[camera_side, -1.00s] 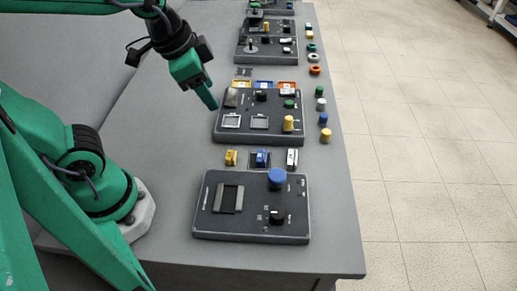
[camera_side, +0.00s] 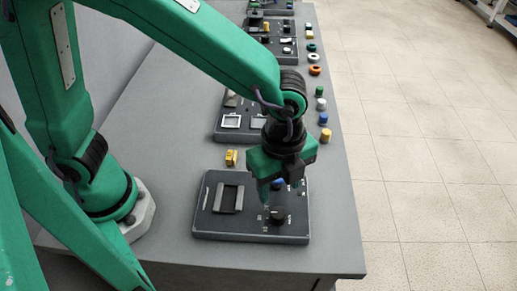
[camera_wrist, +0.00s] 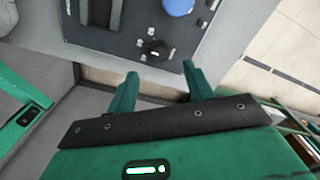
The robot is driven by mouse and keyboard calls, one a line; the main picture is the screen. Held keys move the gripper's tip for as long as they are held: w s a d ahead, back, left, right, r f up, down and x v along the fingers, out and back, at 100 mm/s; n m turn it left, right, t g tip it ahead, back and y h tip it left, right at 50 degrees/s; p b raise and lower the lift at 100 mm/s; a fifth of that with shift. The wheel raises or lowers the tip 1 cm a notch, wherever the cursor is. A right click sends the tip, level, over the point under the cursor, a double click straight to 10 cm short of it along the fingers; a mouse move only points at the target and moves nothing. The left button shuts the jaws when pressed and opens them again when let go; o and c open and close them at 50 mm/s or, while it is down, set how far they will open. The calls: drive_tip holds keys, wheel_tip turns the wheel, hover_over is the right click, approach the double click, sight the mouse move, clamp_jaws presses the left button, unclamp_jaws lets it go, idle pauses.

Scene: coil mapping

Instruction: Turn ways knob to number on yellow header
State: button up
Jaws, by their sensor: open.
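The small black knob with a white mark (camera_side: 277,219) sits near the front edge of the nearest dark panel (camera_side: 212,222). It also shows in the wrist view (camera_wrist: 156,48), with small printed marks around it too small to read. My gripper (camera_wrist: 160,72) is open and empty. Its fingertips are above the panel and close to the knob, one to each side of it in the wrist view. The yellow header (camera_side: 231,158) stands on the table behind the panel. I cannot read its number.
A large blue knob (camera_wrist: 178,7) is on the same panel, partly hidden by my gripper in the side view. An empty framed slot (camera_side: 228,198) is at the panel's left. More panels and coloured caps (camera_side: 324,135) stand behind. The table's front is clear.

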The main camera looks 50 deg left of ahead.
sight(278, 213)
drive_tip(key=shift+s+d+f, duration=0.15)
drive_tip(key=shift+d+f, duration=0.1)
drive_tip(key=shift+d, duration=0.1)
drive_tip(key=shift+f, duration=3.85)
drive_tip(key=c, duration=1)
